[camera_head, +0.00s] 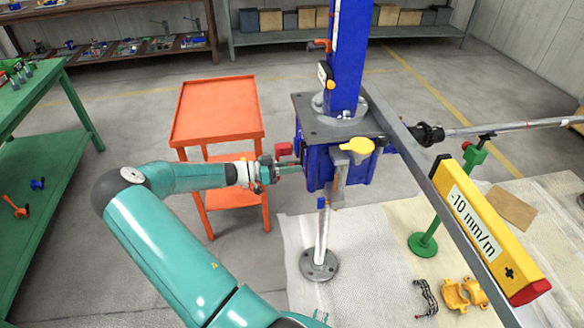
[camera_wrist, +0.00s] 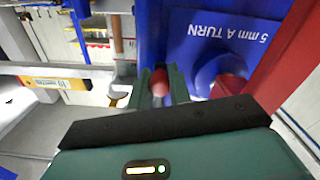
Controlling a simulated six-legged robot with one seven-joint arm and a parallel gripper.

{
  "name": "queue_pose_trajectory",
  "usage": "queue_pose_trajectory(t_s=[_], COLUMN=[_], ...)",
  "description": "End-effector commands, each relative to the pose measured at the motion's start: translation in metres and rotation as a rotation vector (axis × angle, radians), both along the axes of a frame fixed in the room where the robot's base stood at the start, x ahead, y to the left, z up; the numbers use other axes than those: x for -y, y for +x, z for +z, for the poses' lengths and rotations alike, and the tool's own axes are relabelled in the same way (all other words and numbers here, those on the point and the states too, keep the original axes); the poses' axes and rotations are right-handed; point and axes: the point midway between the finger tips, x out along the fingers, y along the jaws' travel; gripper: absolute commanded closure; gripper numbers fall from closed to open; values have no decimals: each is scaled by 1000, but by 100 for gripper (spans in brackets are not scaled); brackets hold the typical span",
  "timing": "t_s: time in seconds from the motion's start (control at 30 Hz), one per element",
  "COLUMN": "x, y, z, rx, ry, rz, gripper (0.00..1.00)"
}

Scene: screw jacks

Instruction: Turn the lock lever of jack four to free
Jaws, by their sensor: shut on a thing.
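A blue screw jack (camera_head: 345,60) with a grey top plate (camera_head: 312,118) stands at the centre of the head view; its number cannot be read. My gripper (camera_head: 297,168) reaches its left side from the left. A red block (camera_head: 284,148) shows just above the fingers. In the wrist view my gripper (camera_wrist: 162,86) has its two green fingers on either side of a red lever end (camera_wrist: 159,78), shut on it, against the blue housing (camera_wrist: 195,45). I cannot tell the lever's full angle; most of it is hidden. The upside-down lettering reads "5 mm A TURN".
A yellow level reading "-10 mm/m" (camera_head: 480,220) lies on a grey beam (camera_head: 420,165) to the right. A yellow knob (camera_head: 357,146) is on the jack's front. An orange cart (camera_head: 218,112) stands behind my arm. Yellow clamps (camera_head: 455,295) lie on the pale mat (camera_head: 380,290).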

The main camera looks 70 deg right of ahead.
Motion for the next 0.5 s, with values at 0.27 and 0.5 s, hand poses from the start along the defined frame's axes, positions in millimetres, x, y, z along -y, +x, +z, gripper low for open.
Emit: queue_pose_trajectory(t_s=[0.27, 0.5], x=[3, 2], y=[5, 3], z=[3, 2], rx=[2, 1], ry=[-3, -2], rz=[14, 7], gripper=[75, 59])
